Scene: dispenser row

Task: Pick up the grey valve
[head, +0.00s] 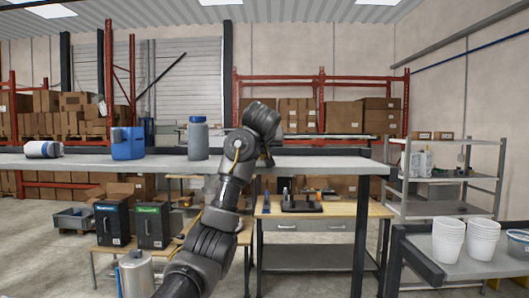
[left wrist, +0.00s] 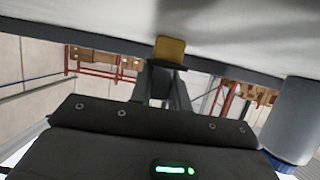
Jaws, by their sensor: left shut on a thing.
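I cannot make out a grey valve in either view. In the left wrist view my left gripper (left wrist: 162,82) is shut on a small mustard-brown block-like thing (left wrist: 170,49). Whether this is part of a valve I cannot tell. The thing shows against the pale bench top, which fills the upper part of that tilted view. In the head view my arm rises from the bottom to the bench edge, and its gripper fingers are hidden there. My right gripper is in neither view.
On the long grey bench (head: 320,162) stand a grey bottle with a blue cap (head: 198,140), a blue jug (head: 128,144) and a white container lying on its side (head: 43,149). The bottle also shows in the left wrist view (left wrist: 293,120). White buckets (head: 480,239) stand at the right.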

